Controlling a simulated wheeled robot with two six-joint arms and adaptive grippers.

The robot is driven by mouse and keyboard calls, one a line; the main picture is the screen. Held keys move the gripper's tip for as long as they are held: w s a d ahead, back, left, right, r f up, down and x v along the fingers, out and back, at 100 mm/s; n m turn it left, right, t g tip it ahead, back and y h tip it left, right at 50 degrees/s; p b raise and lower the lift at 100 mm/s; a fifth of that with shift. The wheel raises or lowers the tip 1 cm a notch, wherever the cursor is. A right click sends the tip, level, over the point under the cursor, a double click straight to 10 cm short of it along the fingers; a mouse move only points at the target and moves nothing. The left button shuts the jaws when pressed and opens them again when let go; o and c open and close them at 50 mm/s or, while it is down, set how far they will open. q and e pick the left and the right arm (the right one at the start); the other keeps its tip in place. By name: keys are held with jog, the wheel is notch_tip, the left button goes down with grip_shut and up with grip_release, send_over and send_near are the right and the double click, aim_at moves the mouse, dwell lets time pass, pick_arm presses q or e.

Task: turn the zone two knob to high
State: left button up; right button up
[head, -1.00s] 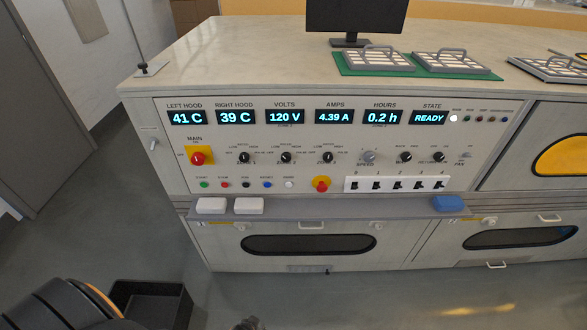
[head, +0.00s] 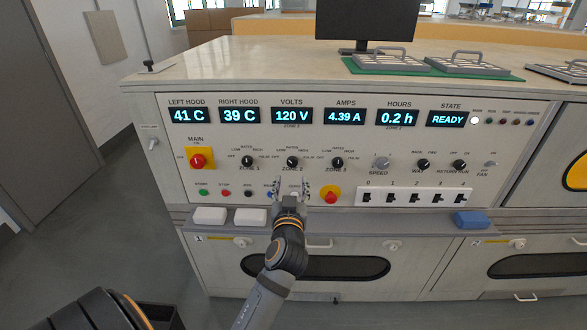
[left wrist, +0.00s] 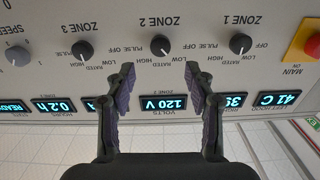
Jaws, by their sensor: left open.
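The zone two knob (head: 292,162) is a small round black knob with a white mark, in the middle of the row of three zone knobs. It also shows upside down in the left wrist view (left wrist: 160,44), beyond and between the fingers. Its mark points toward the labelled arc, but I cannot tell the exact setting. My left gripper (head: 291,184) is in front of the panel, just below this knob in the head view. Its fingers are spread, empty and apart from the knob. My right gripper is not in view.
The zone one knob (head: 247,161) and zone three knob (head: 337,162) sit on either side. A narrow ledge bears white blocks (head: 210,215) and a blue block (head: 471,219).

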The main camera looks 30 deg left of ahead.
aim_at(292, 164)
pick_arm(q)
jog(key=p+x, duration=0.1)
jog(key=x, duration=0.7)
jog(key=shift+w+a, duration=0.1)
jog(key=shift+a, duration=0.1)
grip_shut()
